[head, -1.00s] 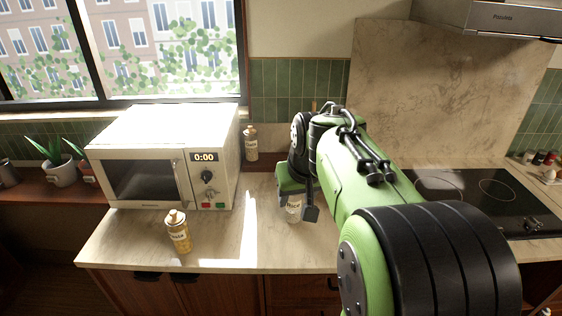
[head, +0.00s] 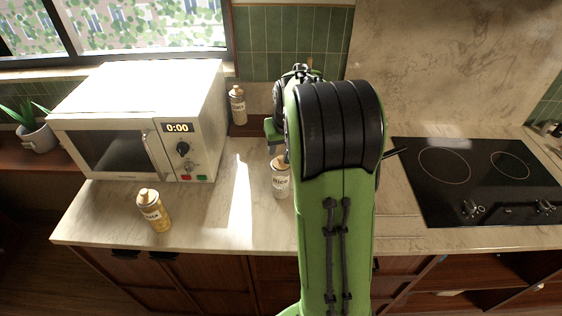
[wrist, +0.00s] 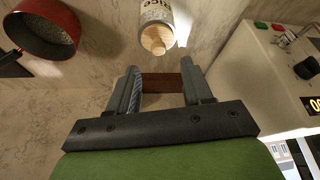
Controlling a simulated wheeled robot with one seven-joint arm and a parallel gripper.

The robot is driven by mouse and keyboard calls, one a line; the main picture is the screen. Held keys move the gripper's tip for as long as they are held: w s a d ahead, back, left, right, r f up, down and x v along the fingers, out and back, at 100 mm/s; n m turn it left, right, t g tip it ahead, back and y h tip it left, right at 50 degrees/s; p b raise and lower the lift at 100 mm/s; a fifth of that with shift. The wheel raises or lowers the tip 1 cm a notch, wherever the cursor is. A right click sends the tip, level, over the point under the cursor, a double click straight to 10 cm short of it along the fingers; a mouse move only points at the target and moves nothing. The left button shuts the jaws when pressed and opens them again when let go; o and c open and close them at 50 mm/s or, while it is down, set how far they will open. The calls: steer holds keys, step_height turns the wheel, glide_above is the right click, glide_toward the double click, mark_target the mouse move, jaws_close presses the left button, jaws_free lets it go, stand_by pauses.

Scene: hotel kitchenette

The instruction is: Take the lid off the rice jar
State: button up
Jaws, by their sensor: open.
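The rice jar (head: 281,184) stands upright on the counter, just left of my arm in the head view. Its pale wooden lid (head: 282,161) sits on top. In the wrist view the jar (wrist: 155,12) is at the top edge, with its lid (wrist: 156,40) pointing toward my gripper. My gripper (wrist: 162,82) is open and empty; the lid lies beyond the fingertips, not between them. In the head view my arm hides most of the gripper.
A yellow-filled jar (head: 153,212) stands at the front left of the counter, and another jar (head: 238,106) is behind. A microwave (head: 150,120) is left, a black cooktop (head: 475,180) right. A red pan (wrist: 42,28) shows in the wrist view.

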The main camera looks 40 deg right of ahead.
mark_target(281, 157)
steer(key=x, duration=0.5)
steer(key=shift+s+f, duration=0.1)
steer(key=shift+s, duration=0.1)
steer(key=shift+w+f, duration=0.2)
steer(key=shift+f, duration=0.05)
steer(key=shift+s+r, duration=0.1)
steer(key=shift+c, duration=1)
jaws_close()
